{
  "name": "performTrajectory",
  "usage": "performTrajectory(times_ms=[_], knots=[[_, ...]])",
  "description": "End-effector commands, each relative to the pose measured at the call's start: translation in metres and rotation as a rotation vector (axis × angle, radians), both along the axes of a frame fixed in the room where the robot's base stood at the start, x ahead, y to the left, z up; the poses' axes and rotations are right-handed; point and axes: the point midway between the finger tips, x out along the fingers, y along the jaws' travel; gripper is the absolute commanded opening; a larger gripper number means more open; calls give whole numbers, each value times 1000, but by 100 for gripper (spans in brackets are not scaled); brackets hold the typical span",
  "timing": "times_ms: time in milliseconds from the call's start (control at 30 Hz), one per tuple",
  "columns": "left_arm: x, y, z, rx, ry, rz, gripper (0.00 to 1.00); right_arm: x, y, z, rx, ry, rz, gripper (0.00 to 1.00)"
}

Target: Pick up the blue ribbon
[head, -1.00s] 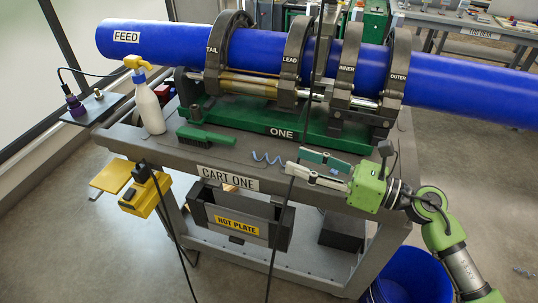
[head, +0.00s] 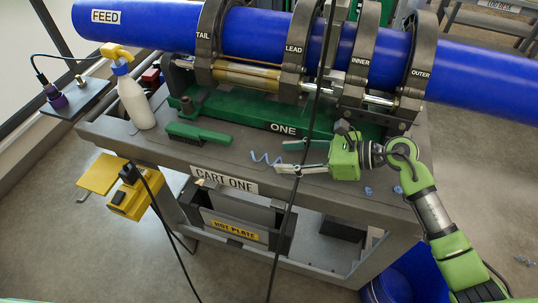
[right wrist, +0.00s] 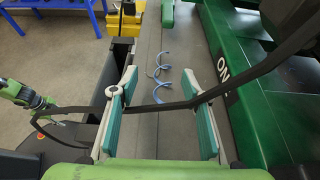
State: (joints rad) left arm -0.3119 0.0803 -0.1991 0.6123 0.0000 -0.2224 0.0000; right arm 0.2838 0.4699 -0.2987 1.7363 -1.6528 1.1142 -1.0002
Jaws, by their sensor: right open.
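The blue ribbon (head: 266,158), a thin curled coil, lies on the grey cart top (head: 232,152) in front of the green base marked ONE. My right gripper (head: 281,157) is open and empty, its fingers pointing left at the ribbon's right end. In the right wrist view the ribbon (right wrist: 161,74) is ahead of and partly between the spread fingertips (right wrist: 160,78), apart from both. The exact height gap cannot be told. A green part of my left arm (right wrist: 22,95) shows at the wrist view's left edge; its jaws cannot be made out.
A black cable (head: 304,118) hangs across the cart and passes before the right fingers. Small blue scraps (head: 368,191) lie right. The blue pipe (head: 265,42) sits in clamps behind.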

Motion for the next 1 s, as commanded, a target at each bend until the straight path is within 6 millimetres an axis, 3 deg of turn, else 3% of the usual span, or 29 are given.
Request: performTrajectory(times_ms=[167,500,700,933,1000], knots=[[-5,0,5,0,6,0,40,7,19,-8,1,-1,-1,43],[28,-3,23,-5,-41,0,40,19,49,-20,4,3,-2,43],[23,-2,25,-4,-33,-1,40,25,65,-30,2,0,-1,43],[13,-2,24,-3,-20,-1,40,25,66,-32,0,0,-1,43],[13,-2,23,-3,-18,-1,40,25,66,-32,0,0,-1,29]])
